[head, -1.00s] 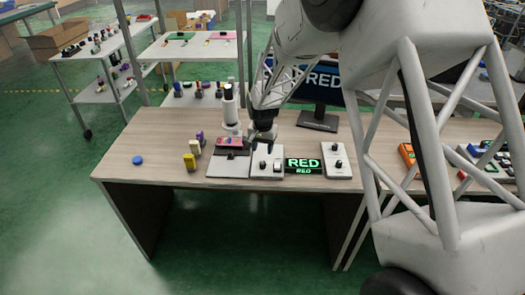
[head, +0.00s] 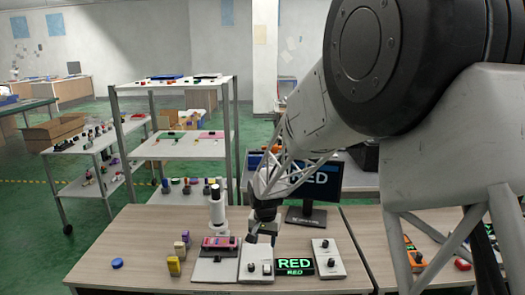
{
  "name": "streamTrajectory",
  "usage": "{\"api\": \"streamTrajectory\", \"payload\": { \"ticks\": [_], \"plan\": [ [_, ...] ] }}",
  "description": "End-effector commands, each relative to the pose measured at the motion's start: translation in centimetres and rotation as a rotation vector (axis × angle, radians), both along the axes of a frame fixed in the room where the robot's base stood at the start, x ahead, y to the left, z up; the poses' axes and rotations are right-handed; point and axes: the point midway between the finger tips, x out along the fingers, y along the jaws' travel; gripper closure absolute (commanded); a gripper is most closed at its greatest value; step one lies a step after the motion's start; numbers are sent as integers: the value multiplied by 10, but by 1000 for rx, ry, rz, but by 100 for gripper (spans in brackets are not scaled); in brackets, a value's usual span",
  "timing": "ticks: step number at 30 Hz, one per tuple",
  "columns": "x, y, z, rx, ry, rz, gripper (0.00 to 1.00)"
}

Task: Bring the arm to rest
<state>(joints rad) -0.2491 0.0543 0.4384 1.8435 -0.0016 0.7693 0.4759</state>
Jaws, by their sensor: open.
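My gripper (head: 262,233) hangs from my pale lattice arm over the back of the wooden table (head: 140,235), its jaws open and pointing down. It is above the rear edge of a light panel (head: 257,274) with small dark knobs, and I see nothing held in it. The fingertips are small and dark here. To the left is a grey board (head: 213,272) with a pink-and-dark device (head: 220,243) at its back. To the right is another light panel (head: 328,265) with dark knobs. Any contact between gripper and panel cannot be told.
A black sign (head: 294,265) reads RED in green, and a monitor (head: 328,181) behind also reads RED. A white upright device (head: 217,208) stands left of my gripper. Yellow block (head: 174,266) and blue disc (head: 117,263) lie left. Shelves (head: 180,148) stand behind.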

Motion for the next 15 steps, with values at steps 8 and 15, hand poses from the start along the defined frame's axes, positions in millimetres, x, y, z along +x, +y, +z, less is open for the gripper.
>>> {"api": "streamTrajectory", "payload": {
  "ticks": [8,15],
  "plan": [
    [-52,-42,62,3,-35,31,49],
    [-102,-74,104,2,-63,60,49]
  ]
}}
